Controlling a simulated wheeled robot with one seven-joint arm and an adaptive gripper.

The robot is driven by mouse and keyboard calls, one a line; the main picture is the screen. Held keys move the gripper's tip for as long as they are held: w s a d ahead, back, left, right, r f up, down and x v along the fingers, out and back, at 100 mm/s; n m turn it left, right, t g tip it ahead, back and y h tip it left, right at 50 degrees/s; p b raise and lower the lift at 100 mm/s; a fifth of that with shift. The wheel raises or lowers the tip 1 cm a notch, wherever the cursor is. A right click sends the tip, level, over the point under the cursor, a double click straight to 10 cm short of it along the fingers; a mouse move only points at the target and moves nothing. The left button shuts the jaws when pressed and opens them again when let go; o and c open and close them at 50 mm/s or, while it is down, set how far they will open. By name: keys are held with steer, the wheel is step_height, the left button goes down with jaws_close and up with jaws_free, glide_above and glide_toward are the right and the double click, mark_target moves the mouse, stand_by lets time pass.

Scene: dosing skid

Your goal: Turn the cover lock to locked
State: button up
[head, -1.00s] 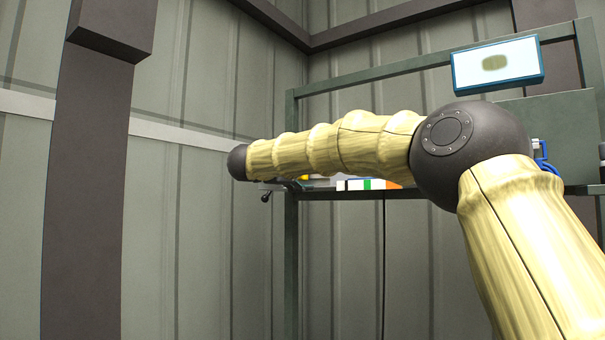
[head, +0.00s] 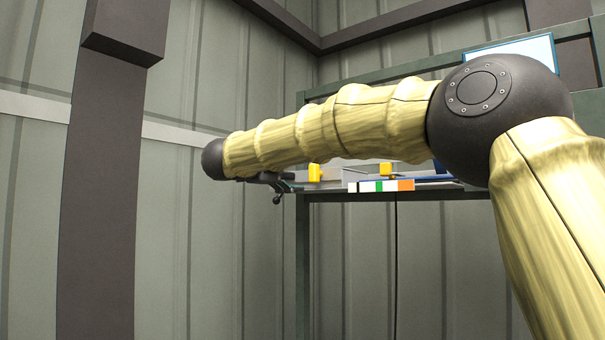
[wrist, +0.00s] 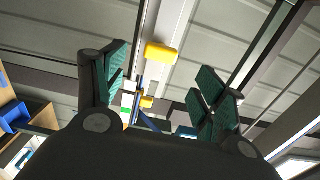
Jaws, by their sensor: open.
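Two yellow parts show on the skid's shelf. One yellow part (head: 314,172) is near the shelf's left end, and it also shows between my fingers in the wrist view (wrist: 161,52). The other yellow part (head: 385,169) is farther right, and it is small in the wrist view (wrist: 147,101). I cannot tell which, if either, is the cover lock, nor its setting. My gripper (wrist: 163,78) is open, its green-padded fingers wide apart with nothing held. In the head view my gripper (head: 284,184) is partly hidden by my arm, left of the nearer yellow part.
A strip with white, green and orange blocks (head: 381,185) runs along the shelf's front. A green frame (head: 303,262) carries the shelf. A screen (head: 540,52) is partly behind my arm. Corrugated walls (head: 215,260) stand close behind and to the left.

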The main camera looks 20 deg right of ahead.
steer(key=shift+v, duration=1.05)
